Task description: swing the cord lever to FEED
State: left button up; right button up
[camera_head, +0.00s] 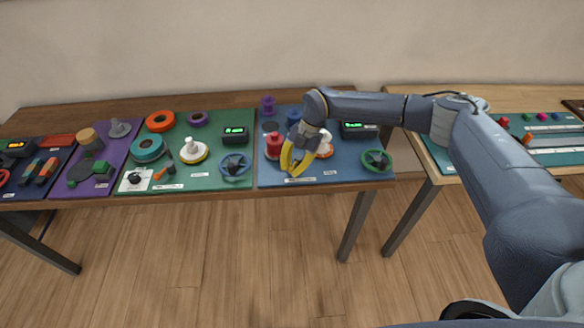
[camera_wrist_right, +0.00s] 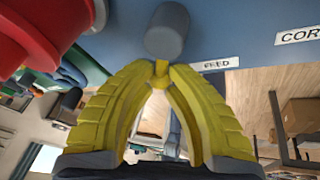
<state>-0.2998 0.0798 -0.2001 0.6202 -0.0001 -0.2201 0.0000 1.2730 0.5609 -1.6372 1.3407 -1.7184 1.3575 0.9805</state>
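My right gripper (camera_head: 291,172) is over the left part of the blue board, its curved yellow fingers pointing down. In the right wrist view the fingertips (camera_wrist_right: 162,70) come together, with nothing clearly held between them. A grey cylindrical knob (camera_wrist_right: 167,30), seemingly the cord lever's, is right at the tips; I cannot tell whether they touch it. A label reading FEED (camera_wrist_right: 215,64) is on the board just right of the tips. In the head view the lever is hidden behind my gripper. My left gripper is not in view.
A red spool (camera_head: 273,146) stands close left of my right gripper and looms large in the wrist view (camera_wrist_right: 40,40). A green handwheel (camera_head: 376,160) and a display (camera_head: 358,130) are to the right. The blue board's (camera_head: 340,172) front strip is mostly clear.

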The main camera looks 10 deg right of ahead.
grip_shut()
jog(key=n, duration=0.2)
jog(key=d+n+g+h, duration=0.1)
jog(key=n, duration=0.1)
jog(key=s+d+n+g, duration=0.1)
jog(key=shift+d+n+h, duration=0.15)
jog(key=shift+n+h, duration=0.15)
jog(key=shift+n, duration=0.1)
jog(key=d+n, duration=0.1)
jog(key=n, duration=0.1)
jog(key=d+n+h, duration=0.1)
jog(key=n, duration=0.1)
jog(key=shift+g+h, duration=0.3)
jog(key=shift+g, duration=0.1)
jog(key=shift+w+d+n+h, duration=0.1)
jog(key=shift+d+n+h, duration=0.2)
jog(key=shift+n, duration=0.4)
jog(key=shift+w+d+n+h, duration=0.1)
jog(key=shift+d+n+h, duration=0.15)
jog(key=shift+n, duration=0.45)
jog(key=shift+d, duration=0.15)
jog(key=o, duration=0.8)
grip_release()
